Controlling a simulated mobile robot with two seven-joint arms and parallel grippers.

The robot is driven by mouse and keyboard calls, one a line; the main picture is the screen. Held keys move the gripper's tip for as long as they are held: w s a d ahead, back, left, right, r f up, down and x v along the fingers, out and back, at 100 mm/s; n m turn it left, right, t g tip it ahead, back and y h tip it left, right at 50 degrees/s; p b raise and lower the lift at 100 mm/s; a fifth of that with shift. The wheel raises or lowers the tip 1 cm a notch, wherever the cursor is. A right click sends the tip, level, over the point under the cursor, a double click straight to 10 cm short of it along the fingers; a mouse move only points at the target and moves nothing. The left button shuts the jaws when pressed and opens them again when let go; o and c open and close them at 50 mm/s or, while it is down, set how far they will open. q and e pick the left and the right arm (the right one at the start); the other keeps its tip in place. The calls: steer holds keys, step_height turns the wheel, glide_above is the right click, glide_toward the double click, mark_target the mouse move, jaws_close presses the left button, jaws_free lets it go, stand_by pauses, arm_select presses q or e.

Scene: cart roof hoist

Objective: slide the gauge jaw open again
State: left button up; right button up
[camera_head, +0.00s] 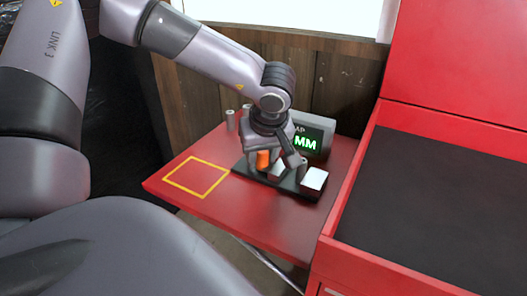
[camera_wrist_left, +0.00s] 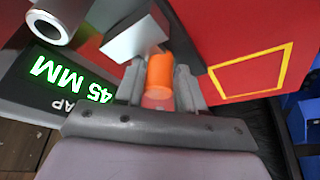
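The gauge (camera_head: 240,170) is a dark bar on the red side table, with a white block (camera_head: 313,180) at its right end. A second white block, the sliding jaw (camera_head: 277,172), is beside an upright orange handle (camera_head: 263,158). In the left wrist view the jaw (camera_wrist_left: 132,38) is beside the orange handle (camera_wrist_left: 160,75). My left gripper (camera_wrist_left: 160,88) has a finger against each side of the handle and looks shut on it. A grey tube (camera_wrist_left: 52,25) stands near the jaw. The display (camera_wrist_left: 65,82) reads 45 MM, upside down. My right gripper is not in view.
A yellow square outline (camera_head: 196,177) on the table's left is empty. More grey tubes (camera_head: 231,121) stand behind the gauge. The display housing (camera_head: 319,130) is close behind my gripper. A red cart with a dark top (camera_head: 440,200) borders on the right.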

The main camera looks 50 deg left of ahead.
arm_select(q)
steer(key=shift+d+r, duration=0.15)
steer(key=shift+r, duration=0.4)
steer(key=v, duration=0.6)
steer(key=shift+s, duration=0.2)
